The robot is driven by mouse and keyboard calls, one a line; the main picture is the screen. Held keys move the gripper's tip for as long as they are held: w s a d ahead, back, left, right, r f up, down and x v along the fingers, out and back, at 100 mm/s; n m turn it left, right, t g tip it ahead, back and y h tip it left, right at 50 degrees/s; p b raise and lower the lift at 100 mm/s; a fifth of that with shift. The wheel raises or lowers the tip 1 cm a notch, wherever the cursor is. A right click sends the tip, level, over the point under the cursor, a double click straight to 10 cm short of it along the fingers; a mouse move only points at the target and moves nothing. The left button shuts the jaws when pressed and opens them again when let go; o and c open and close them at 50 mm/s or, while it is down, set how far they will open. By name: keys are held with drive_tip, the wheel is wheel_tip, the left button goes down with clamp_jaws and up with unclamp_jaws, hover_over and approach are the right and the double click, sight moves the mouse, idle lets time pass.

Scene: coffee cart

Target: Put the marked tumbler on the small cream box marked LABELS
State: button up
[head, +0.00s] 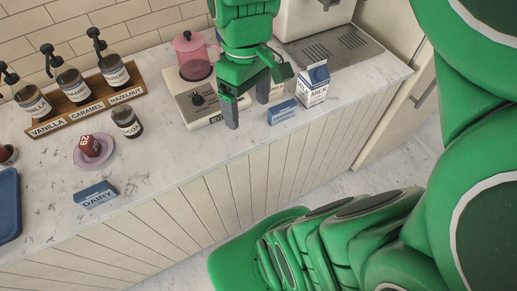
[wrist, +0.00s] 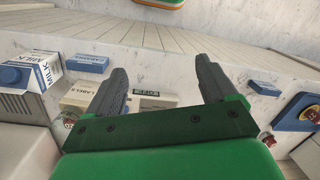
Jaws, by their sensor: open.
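A dark red tumbler (head: 90,142) with white marking stands on a round pinkish saucer (head: 93,156) on the left half of the counter. It appears slightly tilted in the head view. A small cream box marked LABELS (wrist: 76,97) shows left of my fingers in the wrist view; in the head view I cannot make it out clearly behind my gripper. My gripper (head: 247,112) points down above the counter near the hot plate, well to the right of the tumbler. Its two fingers (wrist: 160,84) are spread apart with nothing between them.
A milk carton (head: 313,84) and a blue box (head: 282,110) stand right of my gripper. A dark bottle (head: 127,123), a blue DAIRY box (head: 97,195) and a blue tray (head: 10,208) are near the tumbler. The front middle counter is clear.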

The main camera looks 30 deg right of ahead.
drive_tip(key=s+a+f+m, duration=0.2)
drive_tip(key=s+f+m, duration=0.1)
drive_tip(key=s, duration=0.6)
drive_tip(key=shift+f+m+g+h, duration=0.25)
drive_tip(key=shift+m+g+h, duration=0.05)
drive_tip(key=shift+m, duration=0.5)
drive_tip(key=shift+a, duration=0.15)
